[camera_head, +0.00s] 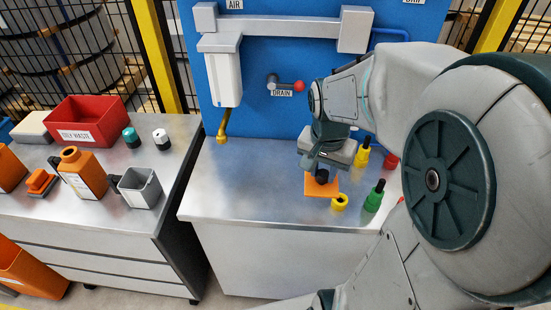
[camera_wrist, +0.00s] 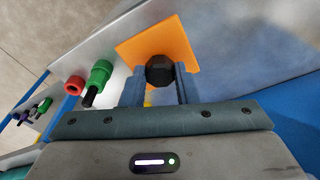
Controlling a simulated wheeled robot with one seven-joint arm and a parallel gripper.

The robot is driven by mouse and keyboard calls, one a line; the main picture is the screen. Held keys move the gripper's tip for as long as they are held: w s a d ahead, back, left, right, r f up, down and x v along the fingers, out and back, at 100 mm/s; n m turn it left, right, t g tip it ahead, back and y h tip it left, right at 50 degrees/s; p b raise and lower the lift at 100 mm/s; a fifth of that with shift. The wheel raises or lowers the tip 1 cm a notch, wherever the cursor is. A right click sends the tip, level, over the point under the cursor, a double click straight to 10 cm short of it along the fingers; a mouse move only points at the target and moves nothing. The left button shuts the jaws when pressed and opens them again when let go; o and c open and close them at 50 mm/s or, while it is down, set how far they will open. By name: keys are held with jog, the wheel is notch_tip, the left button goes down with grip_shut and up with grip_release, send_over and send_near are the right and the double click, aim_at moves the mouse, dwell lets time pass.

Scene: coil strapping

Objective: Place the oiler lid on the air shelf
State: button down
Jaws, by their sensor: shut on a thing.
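My gripper (camera_head: 321,171) is at the right-hand metal bench top, the air shelf (camera_head: 245,190). It also shows in the wrist view (camera_wrist: 161,86), with its two fingers shut on a black faceted knob (camera_wrist: 160,69), which looks like the oiler lid's grip. A flat orange square (camera_wrist: 135,48) lies beyond the knob; it also shows under my gripper in the head view (camera_head: 318,190). I cannot tell whether knob and square are one piece, or whether the square touches the shelf.
A yellow ring-like part (camera_head: 340,203), a green fitting (camera_head: 375,197), a yellow fitting (camera_head: 362,157) and a red part (camera_head: 391,161) stand close by. A brass-tipped spout (camera_head: 222,130) hangs at the left. The shelf's left side is clear. The left bench holds a red bin (camera_head: 85,130) and bottles.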

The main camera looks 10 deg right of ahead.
jog(key=shift+w+a+f, duration=1.1)
jog(key=shift+f, duration=0.5)
jog(key=shift+w+a+f, duration=1.05)
jog(key=shift+a+f, duration=0.05)
jog(key=shift+f, duration=0.55)
jog(key=shift+w+a+f, duration=1.1)
jog(key=shift+f, duration=0.5)
jog(key=shift+f, duration=0.2)
jog(key=c, duration=1.1)
grip_release()
jog(key=shift+r, duration=0.1)
